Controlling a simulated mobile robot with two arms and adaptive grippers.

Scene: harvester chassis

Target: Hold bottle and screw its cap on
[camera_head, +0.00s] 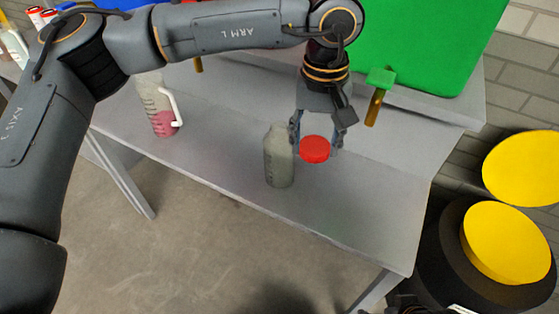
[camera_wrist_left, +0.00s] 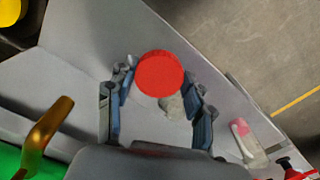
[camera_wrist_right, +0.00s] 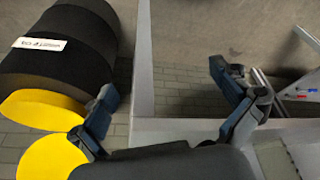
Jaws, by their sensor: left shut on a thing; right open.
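A grey-green bottle (camera_head: 279,160) stands upright on the grey bench, its neck bare. My left gripper (camera_head: 315,142) points down just to the right of the bottle and is shut on a red cap (camera_head: 315,150). In the left wrist view, the cap (camera_wrist_left: 160,73) sits between the fingertips and partly hides the bottle (camera_wrist_left: 172,106) beyond it. My right gripper (camera_wrist_right: 170,95) is open and empty in the right wrist view, beside the bench end; neither bottle nor cap shows there.
The grey bench (camera_head: 375,205) is clear right of the bottle. A measuring jug (camera_head: 157,105) with pink liquid stands at the left. A green container (camera_head: 420,40) with a brass tap (camera_head: 374,107) overhangs the back. Black drums with yellow lids (camera_head: 505,243) stand at the right.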

